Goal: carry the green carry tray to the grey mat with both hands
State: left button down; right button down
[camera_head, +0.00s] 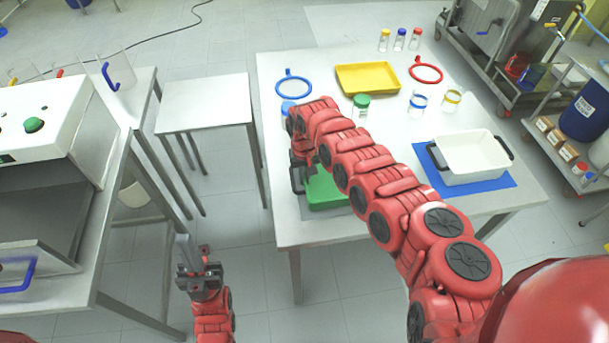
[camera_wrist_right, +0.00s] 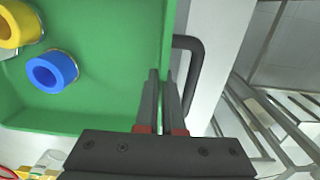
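The green tray (camera_head: 325,192) sits near the table's front left edge, partly hidden under my right arm. In the right wrist view the green tray (camera_wrist_right: 105,95) holds a blue ring-shaped cap (camera_wrist_right: 52,72) and a yellow one (camera_wrist_right: 18,25). A black handle (camera_wrist_right: 200,75) stands out from its side wall. My left gripper (camera_head: 203,262) is open and empty over the floor, left of the table. A grey strip (camera_head: 340,212) shows along the tray's front; I cannot tell if it is the mat.
A white bin (camera_head: 472,158) stands on a blue mat (camera_head: 488,186) at the table's right. A yellow tray (camera_head: 367,78), blue ring (camera_head: 293,87), red ring (camera_head: 425,70) and several jars occupy the back. A small table (camera_head: 205,103) and bench stand left.

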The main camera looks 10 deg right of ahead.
jog(key=shift+f, duration=0.15)
jog(key=c, duration=1)
grip_release()
jog(key=shift+c, duration=0.2)
